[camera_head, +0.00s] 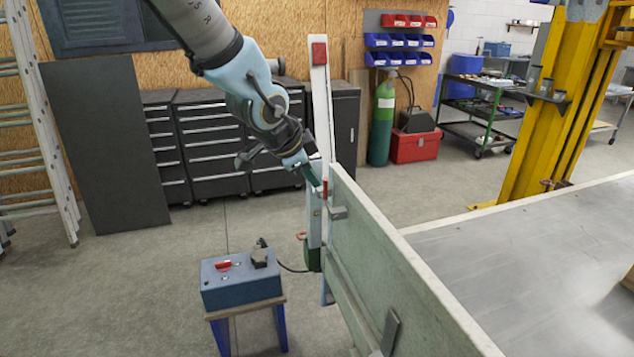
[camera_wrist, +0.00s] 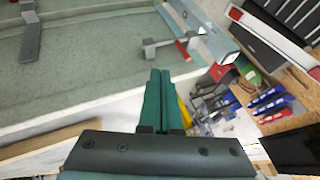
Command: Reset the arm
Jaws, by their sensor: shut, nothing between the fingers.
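My gripper (camera_head: 314,180) is at the end of my arm, which reaches down from the top left in the head view. A small red part (camera_head: 325,189) and a grey latch (camera_head: 338,213) sit at the corner where the post meets the pale grey-green side board (camera_head: 400,270). In the wrist view the shut fingers (camera_wrist: 159,76) lie below the latch (camera_wrist: 150,48) and the red part (camera_wrist: 183,49). I cannot tell whether they touch anything.
A blue box (camera_head: 240,285) with a red item on top stands on a small stool left of the post. The grey trailer bed (camera_head: 530,255) lies at right, by a yellow column (camera_head: 560,100). Dark drawer cabinets (camera_head: 212,145) line the back.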

